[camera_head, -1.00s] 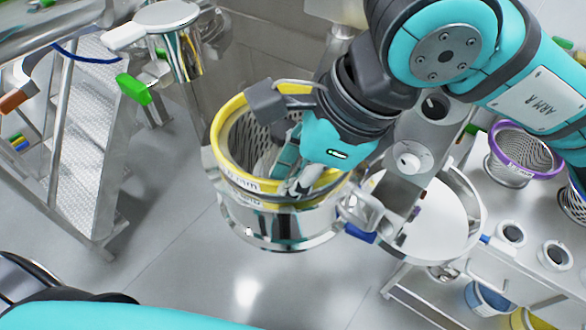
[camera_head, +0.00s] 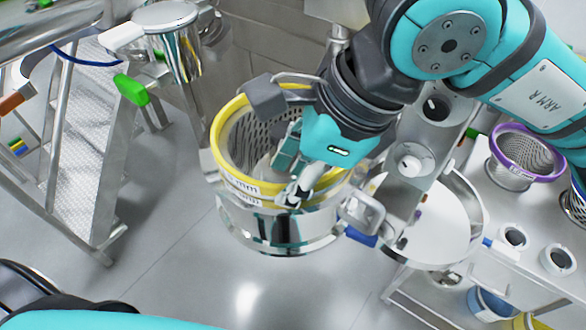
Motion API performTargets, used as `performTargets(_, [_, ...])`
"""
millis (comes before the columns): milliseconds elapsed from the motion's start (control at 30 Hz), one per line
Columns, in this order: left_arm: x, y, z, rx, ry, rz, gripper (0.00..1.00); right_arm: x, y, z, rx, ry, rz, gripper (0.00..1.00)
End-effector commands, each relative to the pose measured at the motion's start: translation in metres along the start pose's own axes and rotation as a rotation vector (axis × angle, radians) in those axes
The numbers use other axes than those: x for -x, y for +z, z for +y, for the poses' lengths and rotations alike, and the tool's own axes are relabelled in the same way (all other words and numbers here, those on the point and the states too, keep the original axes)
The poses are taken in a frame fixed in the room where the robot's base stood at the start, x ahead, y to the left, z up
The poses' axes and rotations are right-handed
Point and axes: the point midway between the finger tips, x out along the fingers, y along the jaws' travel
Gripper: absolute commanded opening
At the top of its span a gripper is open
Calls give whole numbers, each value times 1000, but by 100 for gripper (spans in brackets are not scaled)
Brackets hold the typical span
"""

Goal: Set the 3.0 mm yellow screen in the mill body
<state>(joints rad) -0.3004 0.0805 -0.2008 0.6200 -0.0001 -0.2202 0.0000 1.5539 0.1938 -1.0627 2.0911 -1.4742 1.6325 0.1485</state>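The yellow-rimmed screen (camera_head: 222,165) sits upright in the top of the round steel mill body (camera_head: 262,232), left of the picture's middle. Its perforated wall shows inside the rim, and a label with "mm" is on its near side. My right gripper (camera_head: 289,178) is at the near rim of the screen, one finger on the inner side and a grey fingertip over the rim; it looks shut on the rim. The gripper hides the right part of the screen, so I cannot tell if it is fully seated. My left gripper is not in view.
A steel arm with a clamp (camera_head: 268,100) stands at the mill's back edge. A round white plate (camera_head: 436,222) is just right of the mill. A purple-rimmed screen (camera_head: 527,152) stands on the bench at right. Steel steps (camera_head: 92,150) are at left; the floor in front is clear.

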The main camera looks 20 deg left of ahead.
Motion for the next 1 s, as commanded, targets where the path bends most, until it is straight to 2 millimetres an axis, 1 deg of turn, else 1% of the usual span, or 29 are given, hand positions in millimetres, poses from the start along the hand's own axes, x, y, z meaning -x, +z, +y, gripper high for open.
performTargets(167, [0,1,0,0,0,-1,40,0,0,0,-1,2,2,33])
performTargets(300, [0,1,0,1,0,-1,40,8,0,0,-1,0,1,33])
performTargets(367, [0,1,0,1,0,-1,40,16,0,-1,-1,-3,0,33])
performTargets(433, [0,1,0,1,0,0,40,29,0,-1,-1,-4,-1,33])
performTargets(600, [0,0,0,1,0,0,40,67,0,-1,-3,-4,-1,33])
performTargets(733, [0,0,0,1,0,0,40,92,0,-1,-2,-4,-1,33])
performTargets(900, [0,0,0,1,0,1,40,113,0,0,-1,-1,0,33])
performTargets(1000, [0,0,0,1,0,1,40,118,0,0,0,0,1,33])
